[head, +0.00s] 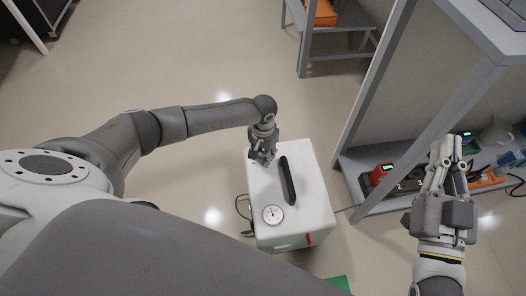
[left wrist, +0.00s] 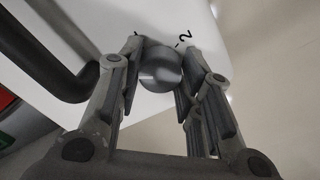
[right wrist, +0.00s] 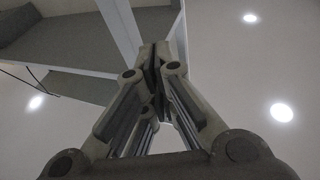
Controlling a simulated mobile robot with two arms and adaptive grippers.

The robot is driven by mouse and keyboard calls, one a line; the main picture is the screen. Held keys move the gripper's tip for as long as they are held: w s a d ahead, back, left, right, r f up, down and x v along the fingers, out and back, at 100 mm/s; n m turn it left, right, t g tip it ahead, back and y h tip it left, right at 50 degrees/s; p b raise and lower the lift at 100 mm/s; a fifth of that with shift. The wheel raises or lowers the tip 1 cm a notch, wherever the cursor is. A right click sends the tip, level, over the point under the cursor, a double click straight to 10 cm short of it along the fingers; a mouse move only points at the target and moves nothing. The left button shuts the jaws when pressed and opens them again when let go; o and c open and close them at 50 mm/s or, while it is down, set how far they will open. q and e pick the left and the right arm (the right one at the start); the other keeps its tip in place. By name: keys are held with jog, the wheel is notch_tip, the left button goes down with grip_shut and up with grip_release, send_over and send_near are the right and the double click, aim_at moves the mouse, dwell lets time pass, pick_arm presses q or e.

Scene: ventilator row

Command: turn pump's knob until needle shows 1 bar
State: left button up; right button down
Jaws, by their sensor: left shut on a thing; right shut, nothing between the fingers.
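The pump (head: 307,205) is a white box on the floor with a dark handle (head: 288,181) along its top. A round white gauge (head: 273,215) sits on its top near the front edge; its dark needle is too small to read. The knob (left wrist: 160,69) is a grey round cap on the white top, with a printed 2 beside it. My left gripper (head: 262,158) is over the pump's far left corner, its fingers shut around the knob, which they mostly hide in the head view. My right gripper (head: 455,140) is shut and empty, away from the pump at the right.
A grey shelf unit (head: 352,150) stands right of the pump; its low shelf holds a red item (head: 381,174) and other tools. A bench with an orange case (head: 321,13) is at the back. A green patch (head: 339,284) lies at the front.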

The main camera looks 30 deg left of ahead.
pick_arm(q)
jog(key=shift+w+d+r+p, duration=0.15)
jog(key=shift+w+r+p, duration=0.3)
jog(key=shift+p, duration=0.35)
jog(key=shift+m+p, duration=0.3)
jog(key=shift+p, duration=0.35)
pick_arm(e)
notch_tip(320, 180, down, 12)
jog(key=s+d+g+h, duration=0.2)
jog(key=g, duration=0.6)
pick_arm(q)
jog(key=shift+s+d+f+m+p, duration=0.15)
jog(key=shift+m+p, duration=0.25)
jog(key=shift+p, duration=0.2)
jog(key=shift+s+f+m+p, duration=0.1)
jog(key=shift+m+p, duration=0.55)
jog(key=shift+m, duration=0.45)
jog(key=shift+s+f, duration=0.1)
pick_arm(e)
jog(key=s+d+f+g+h, duration=0.2)
jog(key=s+d+f+g, duration=0.2)
jog(key=s+f+g, duration=0.3)
jog(key=shift+s+d+f+m, duration=0.15)
jog(key=shift+s+f+m, duration=0.4)
jog(key=shift+s, duration=1.35)
jog(key=shift+f, duration=0.1)
